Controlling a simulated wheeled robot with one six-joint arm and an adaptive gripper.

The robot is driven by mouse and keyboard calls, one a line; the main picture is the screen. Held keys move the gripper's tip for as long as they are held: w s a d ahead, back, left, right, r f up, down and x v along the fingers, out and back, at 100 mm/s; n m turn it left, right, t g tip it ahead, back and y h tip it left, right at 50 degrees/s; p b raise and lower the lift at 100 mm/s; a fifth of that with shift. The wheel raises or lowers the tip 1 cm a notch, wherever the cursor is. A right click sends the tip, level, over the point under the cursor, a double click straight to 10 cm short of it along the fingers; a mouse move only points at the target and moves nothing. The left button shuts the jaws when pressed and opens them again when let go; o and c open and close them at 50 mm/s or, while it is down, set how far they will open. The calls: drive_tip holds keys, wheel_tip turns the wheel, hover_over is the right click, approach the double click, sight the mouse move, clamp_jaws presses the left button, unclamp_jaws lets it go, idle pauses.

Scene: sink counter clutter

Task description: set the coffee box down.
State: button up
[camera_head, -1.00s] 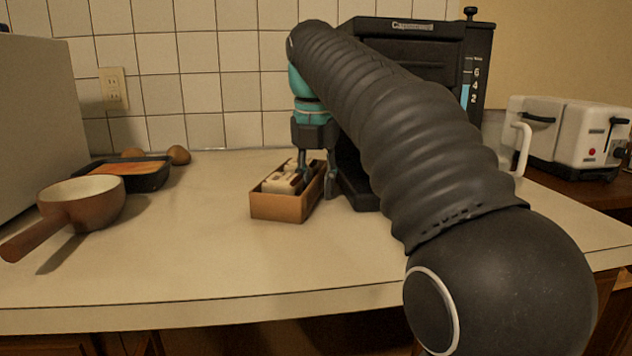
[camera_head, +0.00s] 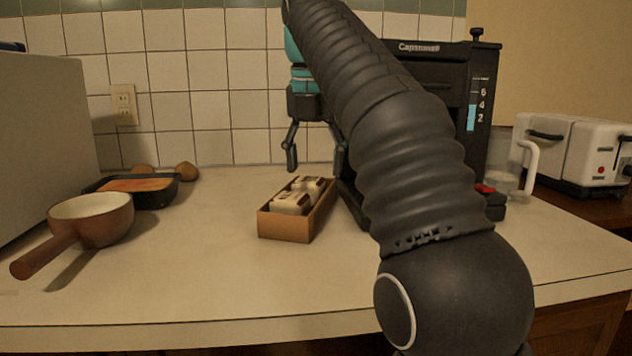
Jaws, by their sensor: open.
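The coffee box (camera_head: 284,226) is a small open brown carton with white and dark packets in it. It rests upright on the counter (camera_head: 200,275), in front of and left of the black coffee machine. My gripper (camera_head: 315,168) is open and empty. Its fingers are spread above and behind the box, apart from it. The right finger is partly hidden by my arm.
The black coffee machine (camera_head: 440,65) stands behind my arm, with a glass jug (camera_head: 510,175) beside it. A white toaster (camera_head: 575,150) is at the right. A brown saucepan (camera_head: 100,222) and a dark tray (camera_head: 150,197) stand at the left. The counter's front middle is clear.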

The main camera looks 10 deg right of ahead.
drive_tip(key=o, duration=0.4)
drive_tip(key=shift+n+t, duration=0.4)
drive_tip(key=a, duration=0.1)
drive_tip(key=s+a+r, duration=0.1)
drive_tip(key=a, duration=0.1)
drive_tip(key=a+r, duration=0.1)
drive_tip(key=shift+s+a+r, duration=0.2)
drive_tip(key=shift+s, duration=0.2)
drive_tip(key=shift+s+a+r+t+h, duration=0.15)
drive_tip(key=shift+a+r, duration=0.1)
drive_tip(key=shift+r, duration=0.15)
drive_tip(key=shift+s+a+r+t+h, duration=0.1)
drive_tip(key=shift+a+r+t+h, duration=0.1)
drive_tip(key=shift+r, duration=0.15)
drive_tip(key=shift+m+t+h, duration=0.35)
drive_tip(key=shift+m+t, duration=0.1)
drive_tip(key=shift+m, duration=0.15)
drive_tip(key=x, duration=0.2)
drive_tip(key=d+x, duration=0.1)
drive_tip(key=x, duration=0.4)
drive_tip(key=shift+w+d+r, duration=0.2)
drive_tip(key=shift+w+d, duration=0.05)
drive_tip(key=shift+w, duration=0.1)
drive_tip(key=shift+b+x, duration=0.6)
drive_tip(key=shift+x, duration=2.15)
